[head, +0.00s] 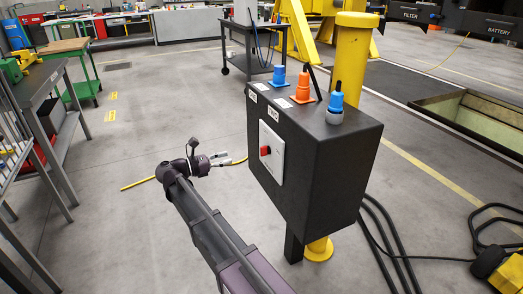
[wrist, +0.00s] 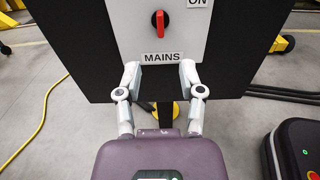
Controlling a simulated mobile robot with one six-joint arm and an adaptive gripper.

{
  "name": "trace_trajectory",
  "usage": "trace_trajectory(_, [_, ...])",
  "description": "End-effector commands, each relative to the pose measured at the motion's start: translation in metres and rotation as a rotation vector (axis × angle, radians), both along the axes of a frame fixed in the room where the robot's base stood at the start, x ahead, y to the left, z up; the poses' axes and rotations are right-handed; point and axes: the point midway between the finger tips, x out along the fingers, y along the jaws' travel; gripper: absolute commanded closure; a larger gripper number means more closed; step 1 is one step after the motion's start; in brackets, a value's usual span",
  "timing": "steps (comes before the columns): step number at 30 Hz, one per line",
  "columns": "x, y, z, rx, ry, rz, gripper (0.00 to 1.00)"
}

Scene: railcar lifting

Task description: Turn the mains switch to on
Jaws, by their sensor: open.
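The mains switch is a red rotary knob (wrist: 160,19) on a light plate (wrist: 185,40) fixed to a black box. A label reading MAINS sits below the knob, and an ON label is at its upper right. The knob's grip stands upright in the wrist view. In the head view the knob (head: 265,151) is on the box's left-facing side. My gripper (head: 235,160) is open and empty, in front of the plate and apart from the knob. In the wrist view its fingertips (wrist: 160,72) are below the knob, on either side of the MAINS label.
The black box (head: 325,165) stands on a post before a yellow column (head: 352,60). Blue and orange connectors (head: 302,88) are on its top. Black cables (head: 385,240) run on the floor at right. A grey workbench (head: 45,95) stands at left. The floor between is mostly clear.

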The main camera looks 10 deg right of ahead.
Motion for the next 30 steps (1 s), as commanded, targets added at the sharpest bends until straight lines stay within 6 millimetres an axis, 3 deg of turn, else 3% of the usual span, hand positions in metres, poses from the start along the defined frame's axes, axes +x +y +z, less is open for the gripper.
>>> trace_trajectory(11, [0.007,-0.029,0.0,0.001,-0.001,-0.002,0.5])
trace_trajectory(30, [0.032,-0.117,0.0,0.001,-0.001,-0.001,0.5])
